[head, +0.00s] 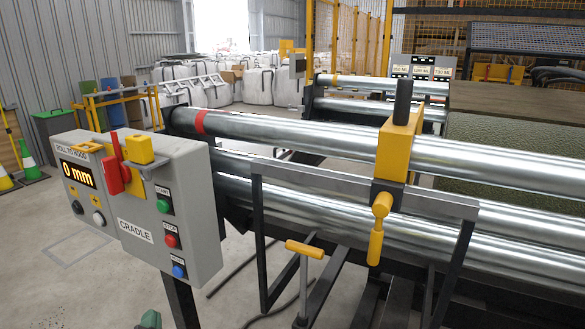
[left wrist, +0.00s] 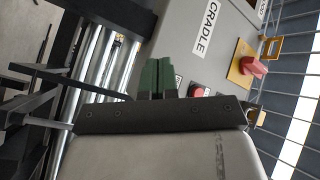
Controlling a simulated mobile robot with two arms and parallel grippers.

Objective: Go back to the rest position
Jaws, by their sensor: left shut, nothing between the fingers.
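My left gripper (head: 149,320) shows only as green fingertips at the bottom edge of the head view, in front of and below the control box. In the left wrist view its two green fingers (left wrist: 157,78) lie side by side, shut and empty. Beyond them is the grey control box marked CRADLE (left wrist: 207,28). Whether the fingers are clear of the box by much is hard to tell. My right gripper is in neither view.
The grey control box (head: 190,240) stands on a post at left, with buttons and a 0 mm display. Steel rollers (head: 300,135) with a yellow clamp (head: 392,150) run to the right. A yellow-handled lever (head: 305,250) rises in front. Concrete floor (head: 60,290) is open at lower left.

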